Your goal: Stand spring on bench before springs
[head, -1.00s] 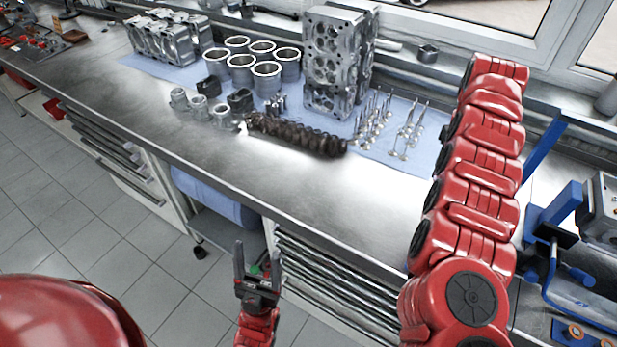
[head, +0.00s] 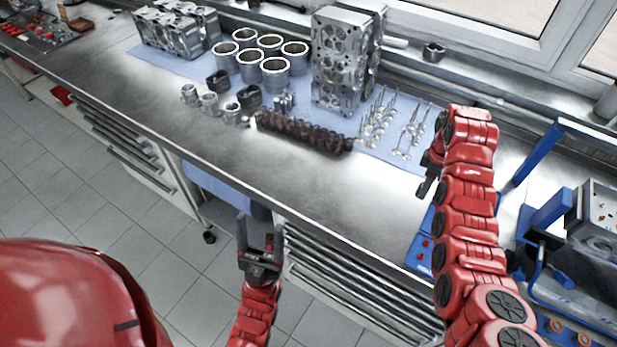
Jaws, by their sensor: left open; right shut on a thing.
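A row of dark brown, ribbed, coil-like parts (head: 302,133) lies along the middle of the bench (head: 290,185), at the front edge of the blue mat. I cannot tell single springs apart in it. My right gripper (head: 426,188) is over the bench to the right of this row, apart from it, pointing down and left. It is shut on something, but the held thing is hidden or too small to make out. My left gripper (head: 260,230) is open and empty in front of the bench edge, its fingers pointing up.
Behind the row, the blue mat (head: 155,58) holds cylinder liners (head: 275,72), an upright cylinder head (head: 340,60) and several valves (head: 378,118). A blue device (head: 422,250) and a blue frame (head: 540,215) stand at right. The bench front is bare.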

